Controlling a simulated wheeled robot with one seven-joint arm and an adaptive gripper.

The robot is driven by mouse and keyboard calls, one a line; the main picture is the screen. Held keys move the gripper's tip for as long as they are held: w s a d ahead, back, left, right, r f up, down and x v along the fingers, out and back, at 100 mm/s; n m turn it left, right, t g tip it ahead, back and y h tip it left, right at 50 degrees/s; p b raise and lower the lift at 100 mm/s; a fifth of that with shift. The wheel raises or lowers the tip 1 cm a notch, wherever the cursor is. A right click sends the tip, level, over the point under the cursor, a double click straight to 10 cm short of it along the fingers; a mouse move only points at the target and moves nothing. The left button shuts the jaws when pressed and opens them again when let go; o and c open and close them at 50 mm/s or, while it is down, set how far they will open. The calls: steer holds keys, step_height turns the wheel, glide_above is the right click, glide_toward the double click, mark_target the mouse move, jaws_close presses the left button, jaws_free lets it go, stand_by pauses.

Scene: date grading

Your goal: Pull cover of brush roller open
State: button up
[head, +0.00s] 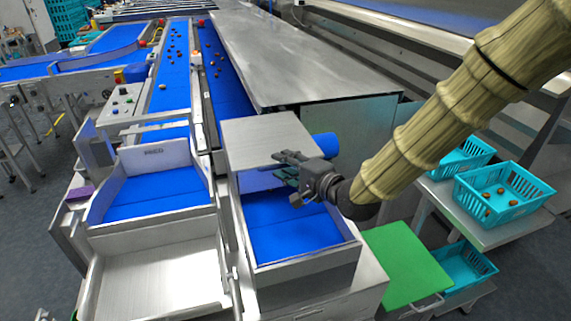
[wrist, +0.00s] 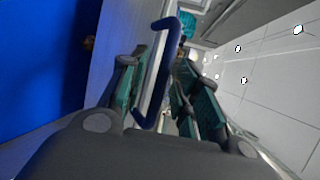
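The cover of the brush roller appears to be the silver metal box lid (head: 265,137) near the centre of the head view, with a blue roller end (head: 325,145) at its right. My gripper (head: 284,166) is at the lid's front lower edge. In the wrist view a dark blue bar handle (wrist: 168,60) stands out from a grey metal face. The handle lies between my green-padded fingers, which are apart, with a gap on the right side. Whether the left finger touches it I cannot tell. The handle is hidden by my gripper in the head view.
A blue belt tray (head: 290,235) lies below the lid. A green panel (head: 405,262) and teal crates (head: 503,193) with a few dates are at the right. A long metal hood (head: 300,55) stands behind, with blue sorting belts (head: 172,75) at its left.

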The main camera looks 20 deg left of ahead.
jaws_close()
steer(key=shift+r, duration=0.1)
